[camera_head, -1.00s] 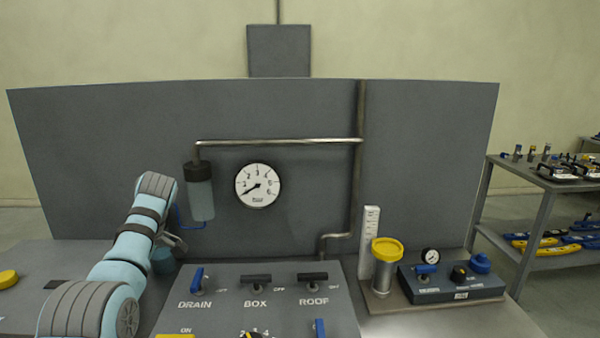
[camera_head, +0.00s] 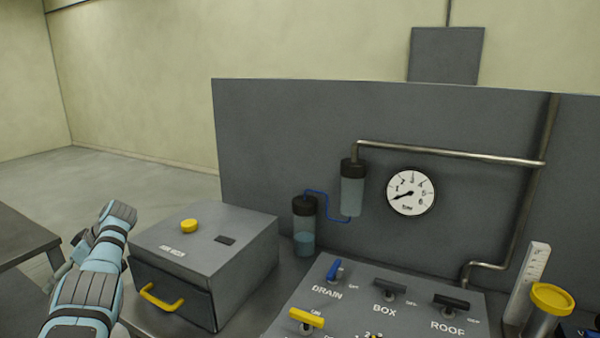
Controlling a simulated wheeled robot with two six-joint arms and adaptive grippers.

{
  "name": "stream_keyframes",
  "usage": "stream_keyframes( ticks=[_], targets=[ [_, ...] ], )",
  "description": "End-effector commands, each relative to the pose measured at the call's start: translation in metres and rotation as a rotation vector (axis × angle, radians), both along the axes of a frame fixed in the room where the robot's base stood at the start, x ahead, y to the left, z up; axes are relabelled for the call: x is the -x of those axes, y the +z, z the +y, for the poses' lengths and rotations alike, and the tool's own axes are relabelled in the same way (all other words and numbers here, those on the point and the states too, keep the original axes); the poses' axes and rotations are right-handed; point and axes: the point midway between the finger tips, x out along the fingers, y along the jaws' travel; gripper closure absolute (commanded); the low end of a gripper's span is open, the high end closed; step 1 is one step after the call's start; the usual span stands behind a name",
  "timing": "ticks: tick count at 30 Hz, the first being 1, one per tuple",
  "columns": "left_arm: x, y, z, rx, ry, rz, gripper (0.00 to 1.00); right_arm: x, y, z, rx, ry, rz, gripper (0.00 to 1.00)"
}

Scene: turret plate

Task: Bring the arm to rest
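My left arm comes in at the lower left of the head view, light blue with dark bands. Its wrist is left of the grey box. Part of my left gripper (camera_head: 78,250) shows as a grey shape beside the wrist, mostly hidden behind the arm, and I cannot tell how its fingers stand. It appears apart from the box. My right arm and gripper are not in view.
The grey box (camera_head: 205,255) with a yellow handle (camera_head: 160,298) stands right of my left arm. The control panel (camera_head: 345,300) has several switches. A gauge (camera_head: 411,192) hangs on the grey back board (camera_head: 290,130). A dark table (camera_head: 25,240) is at far left.

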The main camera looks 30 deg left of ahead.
Motion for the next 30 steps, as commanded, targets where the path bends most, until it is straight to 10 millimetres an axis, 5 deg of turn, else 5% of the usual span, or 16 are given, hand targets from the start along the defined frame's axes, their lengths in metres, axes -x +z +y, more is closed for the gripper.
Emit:
stream_keyframes(
  ticks=[9,17,20,23,30],
  targets=[
    [0.032,-0.146,0.053,-0.001,-0.910,0.666,0.09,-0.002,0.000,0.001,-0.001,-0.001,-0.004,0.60],
    [0.107,-0.242,0.038,0.078,-1.589,1.145,0.09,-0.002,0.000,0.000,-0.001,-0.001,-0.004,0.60],
    [0.142,-0.269,0.021,0.104,-1.804,1.263,0.09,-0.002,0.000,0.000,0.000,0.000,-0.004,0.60],
    [0.148,-0.313,-0.017,0.158,-1.821,1.169,0.09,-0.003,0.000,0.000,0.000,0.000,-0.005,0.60],
    [0.181,-0.416,-0.133,0.318,-1.881,0.956,0.09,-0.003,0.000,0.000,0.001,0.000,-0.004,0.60]
  ],
)
